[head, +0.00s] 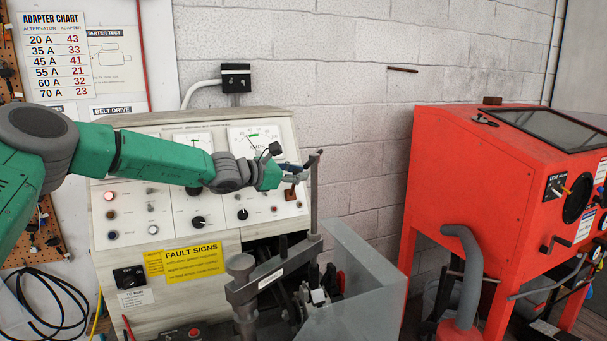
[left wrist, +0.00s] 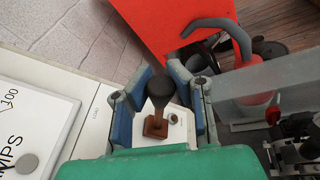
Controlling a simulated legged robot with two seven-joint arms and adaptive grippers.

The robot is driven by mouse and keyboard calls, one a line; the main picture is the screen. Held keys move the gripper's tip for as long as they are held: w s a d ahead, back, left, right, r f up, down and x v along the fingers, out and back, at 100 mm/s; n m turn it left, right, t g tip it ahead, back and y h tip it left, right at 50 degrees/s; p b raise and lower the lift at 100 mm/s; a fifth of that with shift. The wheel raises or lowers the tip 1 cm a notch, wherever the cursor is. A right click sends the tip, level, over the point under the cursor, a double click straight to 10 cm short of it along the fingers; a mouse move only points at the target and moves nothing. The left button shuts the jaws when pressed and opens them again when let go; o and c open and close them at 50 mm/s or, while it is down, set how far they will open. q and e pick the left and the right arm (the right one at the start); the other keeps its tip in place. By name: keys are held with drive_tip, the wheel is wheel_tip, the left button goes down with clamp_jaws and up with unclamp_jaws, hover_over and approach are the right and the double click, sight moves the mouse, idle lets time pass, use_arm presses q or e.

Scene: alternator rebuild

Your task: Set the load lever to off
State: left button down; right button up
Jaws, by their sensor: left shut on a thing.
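The load lever has a dark rounded knob (left wrist: 158,88) on a reddish-brown base (left wrist: 155,127), fixed to the pale panel of the test bench. In the head view its brown base (head: 290,195) shows at the panel's right side, with the upper part hidden by the gripper. My left gripper (head: 291,172) is at the lever, its blue fingers on either side of the knob in the left wrist view (left wrist: 163,95), shut on it. A "LOAD" label seems to stand beside it, too small to be sure. The lever's setting cannot be told. My right gripper is not in view.
An upright metal post (head: 314,195) stands close right of my left gripper. A clear guard (head: 362,275) and a clamp (head: 243,290) are below. A red cabinet (head: 470,180) stands at right. A dial meter (head: 250,138) is behind the arm.

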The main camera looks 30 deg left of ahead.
use_arm(q)
drive_tip(key=shift+a+f, duration=0.4)
drive_tip(key=shift+f, duration=0.05)
drive_tip(key=c, duration=1.6)
unclamp_jaws()
drive_tip(key=shift+o, duration=1.3)
drive_tip(key=shift+s+a, duration=0.15)
drive_tip(key=v, duration=1.2)
drive_tip(key=shift+a, duration=0.2)
